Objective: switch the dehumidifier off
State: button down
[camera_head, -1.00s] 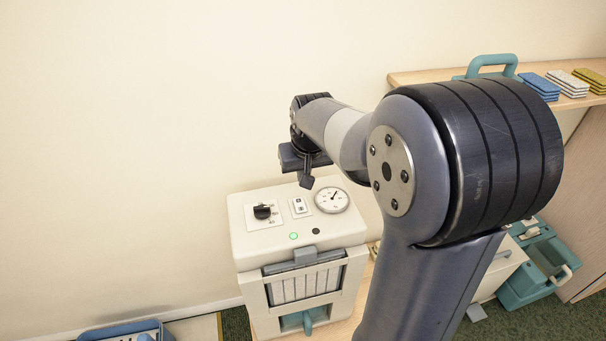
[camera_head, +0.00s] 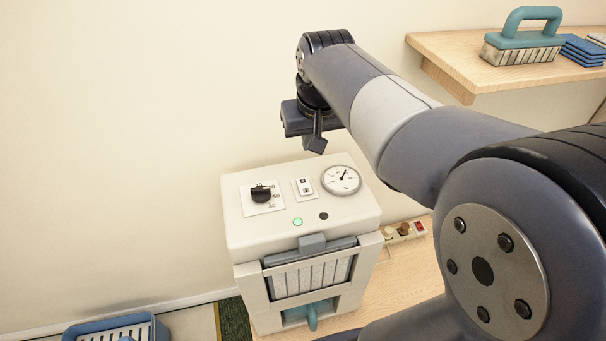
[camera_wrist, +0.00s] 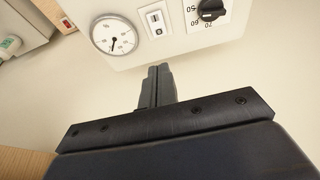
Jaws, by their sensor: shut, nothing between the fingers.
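The dehumidifier (camera_head: 245,230) is a white box with a control panel on top. The panel has a black dial (camera_head: 261,194), a small white rocker switch (camera_head: 305,186), a round gauge (camera_head: 341,180), a lit green lamp (camera_head: 298,222) and a dark lamp (camera_head: 323,216). My gripper (camera_head: 316,146) is above the rear of the panel, apart from it. In the wrist view my shut, empty gripper (camera_wrist: 160,72) points toward the panel, just short of its edge. The rocker switch (camera_wrist: 155,20) lies beyond the fingertips, between the gauge (camera_wrist: 114,34) and the dial (camera_wrist: 210,9).
A power strip (camera_head: 405,232) with a red switch lies on the wooden surface (camera_head: 400,275) right of the unit. A shelf (camera_head: 460,72) at upper right holds a teal-handled brush (camera_head: 525,40) and blue sponges (camera_head: 582,50). A blue tray (camera_head: 115,330) is at lower left.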

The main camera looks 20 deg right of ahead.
jog(key=b, duration=0.1)
send_near(304, 181)
jog(key=x, duration=0.5)
jog(key=shift+w+r, duration=0.1)
jog(key=shift+w, duration=0.15)
jog(key=shift+x, duration=0.85)
jog(key=shift+s, duration=0.15)
jog(key=shift+f+b, duration=0.3)
jog(key=shift+f, duration=0.1)
jog(key=shift+r, duration=0.15)
